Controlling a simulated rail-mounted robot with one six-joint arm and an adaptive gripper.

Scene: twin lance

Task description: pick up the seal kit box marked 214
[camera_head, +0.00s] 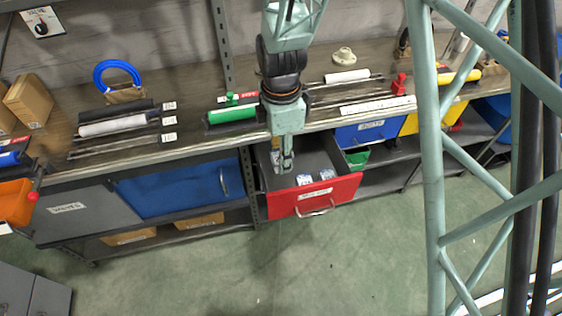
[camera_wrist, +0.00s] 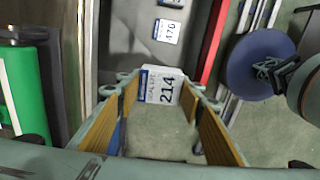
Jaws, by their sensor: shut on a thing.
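The seal kit box marked 214 (camera_wrist: 163,86) is a small white box with a blue strip, between my fingertips in the wrist view. My gripper (camera_wrist: 160,94) is shut on it; it also shows in the head view (camera_head: 286,165), pointing down over the open red-fronted drawer (camera_head: 331,193). The box looks larger than the other boxes in the wrist view, so it is nearer the camera. In the head view my gripper mostly hides it.
A box marked 470 (camera_wrist: 167,31) and another white box (camera_wrist: 172,3) lie in the grey drawer. The drawer's red front (camera_wrist: 213,42) stands to the right in the wrist view. A green cylinder (camera_head: 231,115) lies on the bench above the drawer.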

